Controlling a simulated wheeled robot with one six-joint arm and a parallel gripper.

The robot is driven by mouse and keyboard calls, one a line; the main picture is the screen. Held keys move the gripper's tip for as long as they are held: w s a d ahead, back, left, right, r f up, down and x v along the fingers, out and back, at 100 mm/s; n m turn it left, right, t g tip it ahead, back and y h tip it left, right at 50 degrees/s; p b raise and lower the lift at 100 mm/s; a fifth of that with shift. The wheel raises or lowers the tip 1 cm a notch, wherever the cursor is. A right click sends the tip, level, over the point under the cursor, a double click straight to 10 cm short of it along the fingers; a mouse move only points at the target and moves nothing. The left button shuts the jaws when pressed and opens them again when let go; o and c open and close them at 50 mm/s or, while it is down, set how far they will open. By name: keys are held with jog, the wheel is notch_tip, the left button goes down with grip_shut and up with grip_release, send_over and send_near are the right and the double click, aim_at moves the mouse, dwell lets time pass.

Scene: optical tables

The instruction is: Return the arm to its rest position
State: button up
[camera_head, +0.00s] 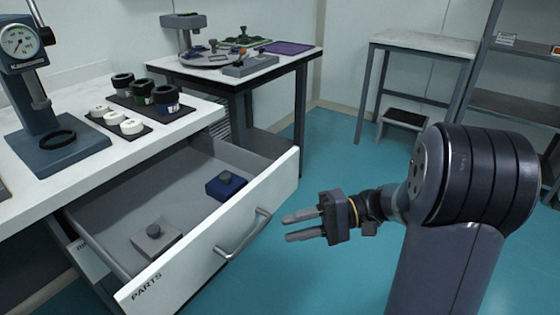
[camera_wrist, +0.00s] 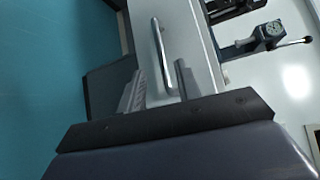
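My gripper (camera_head: 300,227) is at the right of the open drawer in the head view, apart from the drawer's front and handle. Its two fingers are spread with a gap between them, and nothing shows between them. In the wrist view the fingers (camera_wrist: 160,88) point toward the drawer handle (camera_wrist: 162,57), with open space between the fingertips. My arm comes in from the right and is bent over the teal floor.
The drawer marked PARTS (camera_head: 235,225) is pulled out and holds a grey block (camera_head: 152,241) and a blue block (camera_head: 225,186). A dial gauge stand (camera_head: 50,150) and ring parts stand on the white table. A stool (camera_head: 403,121) is at the back. The floor at centre is clear.

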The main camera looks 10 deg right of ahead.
aim_at(249, 237)
jog(key=a, duration=0.3)
jog(key=a+f+b, duration=0.1)
jog(key=a, duration=0.2)
jog(key=s+a+b, duration=0.1)
jog(key=a, duration=0.2)
jog(key=shift+a+f, duration=0.1)
jog(key=shift+f, duration=0.1)
jog(key=shift+a, duration=0.3)
jog(key=shift+w+a, duration=0.2)
jog(key=shift+a, duration=0.05)
